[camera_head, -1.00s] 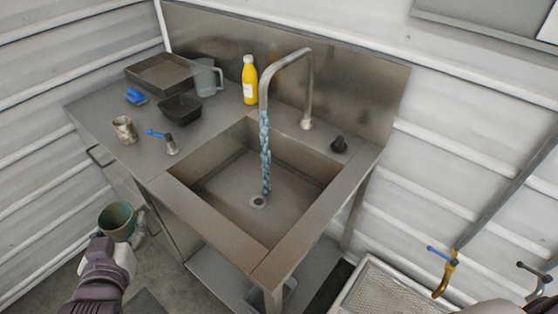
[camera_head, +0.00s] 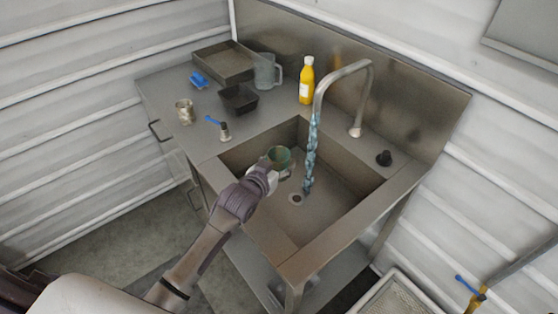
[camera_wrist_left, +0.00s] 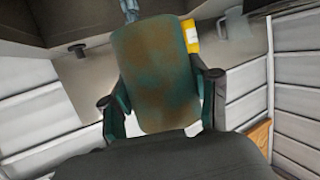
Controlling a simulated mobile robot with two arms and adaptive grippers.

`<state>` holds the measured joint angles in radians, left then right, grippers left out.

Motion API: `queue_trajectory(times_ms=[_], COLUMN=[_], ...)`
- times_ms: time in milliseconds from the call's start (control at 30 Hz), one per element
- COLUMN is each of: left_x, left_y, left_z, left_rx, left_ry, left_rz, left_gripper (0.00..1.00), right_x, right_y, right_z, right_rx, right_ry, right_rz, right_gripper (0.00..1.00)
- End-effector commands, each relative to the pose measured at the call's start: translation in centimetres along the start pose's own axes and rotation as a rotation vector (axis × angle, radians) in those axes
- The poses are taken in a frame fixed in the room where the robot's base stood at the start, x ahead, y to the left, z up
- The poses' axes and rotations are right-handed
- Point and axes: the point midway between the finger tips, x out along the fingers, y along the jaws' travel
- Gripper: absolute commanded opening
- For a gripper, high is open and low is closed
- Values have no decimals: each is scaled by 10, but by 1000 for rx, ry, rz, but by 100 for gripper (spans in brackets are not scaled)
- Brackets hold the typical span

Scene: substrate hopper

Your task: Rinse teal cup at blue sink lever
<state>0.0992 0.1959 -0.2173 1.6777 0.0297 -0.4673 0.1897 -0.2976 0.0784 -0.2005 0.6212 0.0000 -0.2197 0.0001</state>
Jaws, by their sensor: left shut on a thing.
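The teal cup (camera_head: 280,157) has brownish stains and is held by my left gripper (camera_head: 272,174) over the left part of the sink basin (camera_head: 322,209). My left gripper is shut on it; in the left wrist view the cup (camera_wrist_left: 155,75) sits between the two fingers (camera_wrist_left: 160,103). Water (camera_head: 311,150) runs from the curved faucet (camera_head: 345,70) to the basin floor, just right of the cup and apart from it. The blue sink lever (camera_head: 214,121) stands on the counter left of the basin. My right gripper is not in view.
A tin can (camera_head: 185,111), blue brush (camera_head: 198,79), black tray (camera_head: 239,98), metal pan (camera_head: 224,62), grey jug (camera_head: 266,71) and yellow bottle (camera_head: 306,81) stand on the counter. A black knob (camera_head: 384,158) is right of the basin. The basin's right part is clear.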

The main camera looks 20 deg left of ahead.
Motion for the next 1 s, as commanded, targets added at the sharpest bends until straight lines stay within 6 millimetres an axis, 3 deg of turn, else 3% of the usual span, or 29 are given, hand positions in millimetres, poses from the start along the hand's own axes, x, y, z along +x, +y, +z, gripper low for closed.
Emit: queue_trajectory(times_ms=[1000], left_x=[93], left_y=[28], left_z=[-5], left_rx=[0], left_ry=[3], left_rz=[1], left_gripper=[25], right_x=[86], right_y=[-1], right_z=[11], right_rx=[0], right_ry=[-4], right_rz=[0], right_gripper=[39])
